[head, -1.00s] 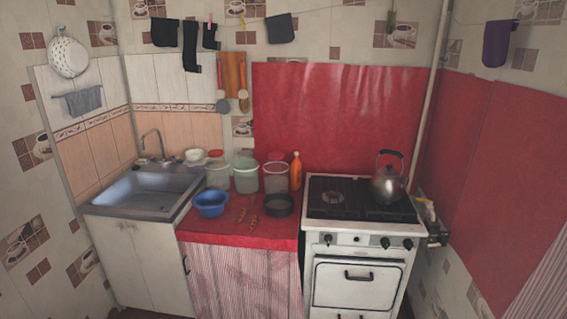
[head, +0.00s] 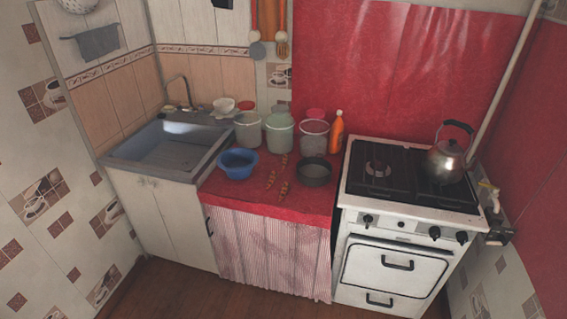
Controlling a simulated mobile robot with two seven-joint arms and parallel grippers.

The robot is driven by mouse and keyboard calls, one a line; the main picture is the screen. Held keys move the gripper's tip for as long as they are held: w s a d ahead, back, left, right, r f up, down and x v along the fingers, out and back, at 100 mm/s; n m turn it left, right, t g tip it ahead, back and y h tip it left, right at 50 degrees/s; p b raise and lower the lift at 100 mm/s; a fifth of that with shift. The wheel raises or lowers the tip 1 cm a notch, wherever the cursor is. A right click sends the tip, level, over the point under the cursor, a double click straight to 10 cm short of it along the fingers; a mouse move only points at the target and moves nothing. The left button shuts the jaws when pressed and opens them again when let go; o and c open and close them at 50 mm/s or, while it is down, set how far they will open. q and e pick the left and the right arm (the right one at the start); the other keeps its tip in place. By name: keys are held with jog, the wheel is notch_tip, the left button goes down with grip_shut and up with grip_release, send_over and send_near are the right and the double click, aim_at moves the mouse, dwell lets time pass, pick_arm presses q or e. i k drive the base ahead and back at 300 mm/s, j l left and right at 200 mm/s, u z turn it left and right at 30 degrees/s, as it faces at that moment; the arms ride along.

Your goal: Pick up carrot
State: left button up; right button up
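Several small, thin orange-brown pieces (head: 271,179) lie on the red oilcloth counter (head: 235,197), between the blue bowl and the dark round pan. They may be carrots, but they are too small to tell for sure. One (head: 284,188) lies nearer the front edge, just left of the pan. Neither of my grippers is in view.
A blue bowl (head: 238,164) and a dark pan (head: 314,172) flank the pieces. Lidded buckets (head: 280,134) and an orange bottle (head: 337,132) stand behind. The sink (head: 165,146) is left; the stove with a kettle (head: 445,161) is right. Wooden floor (head: 200,290) in front is clear.

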aim_at(285, 158)
jog(key=i+l+u, duration=0.1)
jog(key=u, duration=0.35)
jog(key=i+l+u, duration=0.2)
jog(key=u, duration=0.25)
jog(key=i+l+u, duration=0.15)
jog(key=i+l, duration=0.3)
jog(key=i+l+u, duration=0.1)
jog(key=i+l, duration=0.35)
jog(key=l, duration=0.15)
jog(key=i+l, duration=0.25)
jog(key=i, duration=0.25)
